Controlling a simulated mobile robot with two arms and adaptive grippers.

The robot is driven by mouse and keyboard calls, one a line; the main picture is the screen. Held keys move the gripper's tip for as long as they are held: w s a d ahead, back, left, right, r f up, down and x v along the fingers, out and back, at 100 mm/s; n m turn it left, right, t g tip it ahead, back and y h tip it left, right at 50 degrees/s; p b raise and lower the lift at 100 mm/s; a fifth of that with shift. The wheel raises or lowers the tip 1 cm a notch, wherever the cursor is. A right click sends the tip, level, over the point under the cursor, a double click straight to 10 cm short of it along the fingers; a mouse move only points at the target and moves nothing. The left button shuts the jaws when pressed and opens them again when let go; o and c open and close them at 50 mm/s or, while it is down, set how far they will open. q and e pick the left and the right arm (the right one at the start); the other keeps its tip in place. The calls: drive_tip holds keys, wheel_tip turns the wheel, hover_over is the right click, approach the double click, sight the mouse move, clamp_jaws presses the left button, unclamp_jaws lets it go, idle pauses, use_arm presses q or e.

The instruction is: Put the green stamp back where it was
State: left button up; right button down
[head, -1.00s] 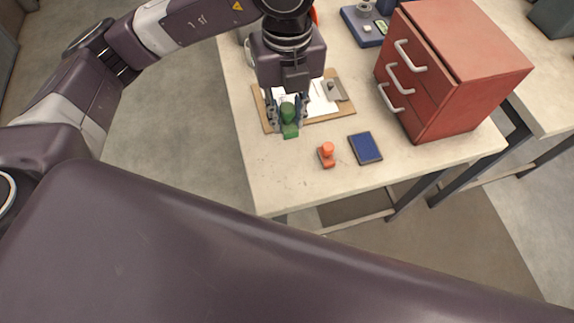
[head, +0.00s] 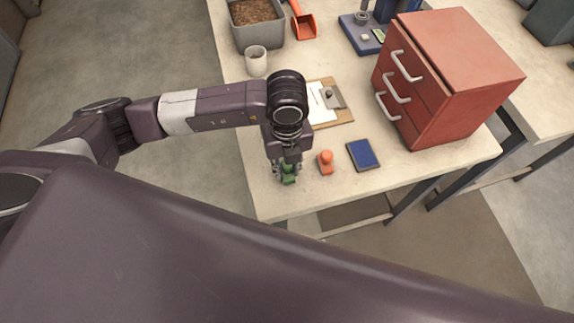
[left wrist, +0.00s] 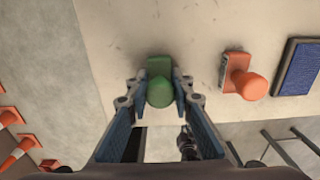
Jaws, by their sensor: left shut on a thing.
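The green stamp (head: 289,176) is at the front left part of the table, left of the orange stamp (head: 325,162). My left gripper (head: 284,168) is shut on its knob, pointing down. In the left wrist view the green stamp (left wrist: 160,88) sits between the two fingers (left wrist: 159,92), its base just past the fingertips. It is at or close to the tabletop; I cannot tell whether it touches. The orange stamp also shows in the left wrist view (left wrist: 243,80), apart to the right. My right gripper is not in view.
A blue ink pad (head: 363,155) lies right of the orange stamp. A clipboard (head: 343,115) lies behind, and a red drawer cabinet (head: 445,75) stands at the right. A cup (head: 256,61), a pellet bin (head: 257,35) and an orange scoop (head: 303,25) are farther back.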

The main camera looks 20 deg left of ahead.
use_arm(q)
drive_tip(key=shift+f, duration=0.1)
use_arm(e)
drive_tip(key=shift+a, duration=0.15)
use_arm(q)
drive_tip(key=shift+f, duration=0.15)
drive_tip(key=o, duration=0.9)
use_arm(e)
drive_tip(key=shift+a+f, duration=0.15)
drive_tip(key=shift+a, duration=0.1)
